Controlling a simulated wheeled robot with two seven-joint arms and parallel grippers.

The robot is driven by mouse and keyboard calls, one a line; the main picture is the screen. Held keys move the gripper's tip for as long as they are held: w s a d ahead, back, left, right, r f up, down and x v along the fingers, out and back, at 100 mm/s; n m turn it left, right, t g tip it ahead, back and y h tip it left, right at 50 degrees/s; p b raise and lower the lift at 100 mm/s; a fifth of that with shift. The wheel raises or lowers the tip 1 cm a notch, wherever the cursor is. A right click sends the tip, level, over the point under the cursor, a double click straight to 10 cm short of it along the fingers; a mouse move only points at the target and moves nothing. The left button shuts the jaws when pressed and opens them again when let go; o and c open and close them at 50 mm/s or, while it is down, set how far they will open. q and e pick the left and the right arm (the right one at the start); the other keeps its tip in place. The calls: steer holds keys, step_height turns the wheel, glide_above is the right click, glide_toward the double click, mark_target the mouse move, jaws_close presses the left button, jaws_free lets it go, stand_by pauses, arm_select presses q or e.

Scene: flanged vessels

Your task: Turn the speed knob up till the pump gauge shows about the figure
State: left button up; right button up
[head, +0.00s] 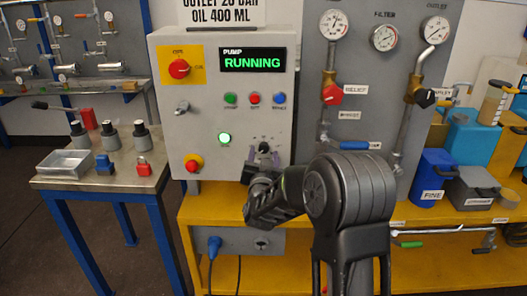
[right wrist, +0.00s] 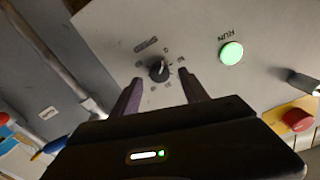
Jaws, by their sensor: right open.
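The speed knob, a small dark knob with a pale pointer and a ring of marks, is on the grey control box (head: 215,120). In the right wrist view the knob (right wrist: 158,71) shows between and just beyond the fingertips of my right gripper (right wrist: 161,86), which is open with gaps on both sides. In the head view my right gripper (head: 263,161) is at the lower right of the box front. A round white gauge (head: 333,24) is at the upper left of the grey panel; its label is not legible, nor is its reading. My left gripper is out of view.
The display (head: 252,62) reads PUMP RUNNING, and the green run lamp (head: 225,139) is lit. A red emergency button (head: 193,163) is left of my gripper. Filter (head: 383,37) and outlet (head: 436,29) gauges, pipes and valves are on the right. A steel side table (head: 60,182) stands left.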

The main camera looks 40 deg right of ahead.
mark_target(264, 148)
steer(key=shift+x, duration=1.2)
jaws_close()
